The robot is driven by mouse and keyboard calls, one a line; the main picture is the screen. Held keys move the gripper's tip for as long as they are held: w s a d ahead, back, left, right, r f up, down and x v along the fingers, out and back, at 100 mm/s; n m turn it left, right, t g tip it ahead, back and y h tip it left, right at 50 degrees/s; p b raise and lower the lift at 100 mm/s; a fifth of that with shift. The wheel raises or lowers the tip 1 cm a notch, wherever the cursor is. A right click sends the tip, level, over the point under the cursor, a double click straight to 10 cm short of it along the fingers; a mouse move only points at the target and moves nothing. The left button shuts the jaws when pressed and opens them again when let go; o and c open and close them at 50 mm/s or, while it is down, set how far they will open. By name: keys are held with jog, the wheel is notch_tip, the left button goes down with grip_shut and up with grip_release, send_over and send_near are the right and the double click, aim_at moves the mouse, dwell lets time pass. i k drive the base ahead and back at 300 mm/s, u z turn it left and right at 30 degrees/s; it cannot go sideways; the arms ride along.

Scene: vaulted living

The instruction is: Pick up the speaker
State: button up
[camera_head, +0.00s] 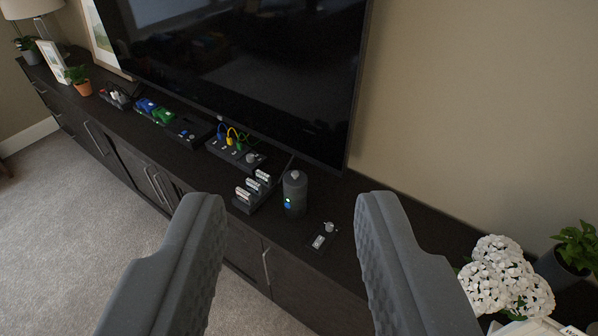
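The speaker looks to be the dark grey cylinder (295,194) with a small lit green and blue panel on its side. It stands upright on the dark wood cabinet (350,222), in front of the lower right part of the TV. My gripper (290,205) is open, with its two grey fingers wide apart in the foreground. In the picture the cylinder shows between the fingertips, farther off than they are. Nothing is held between the fingers.
A small device with a knob (321,240) is right of the cylinder, and a rack of modules (256,190) is close on its left. The TV (240,60) stands behind. White flowers (503,278) are at the right. Carpet (70,220) lies free in front.

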aim_at(298, 202)
jog(key=i, duration=1.05)
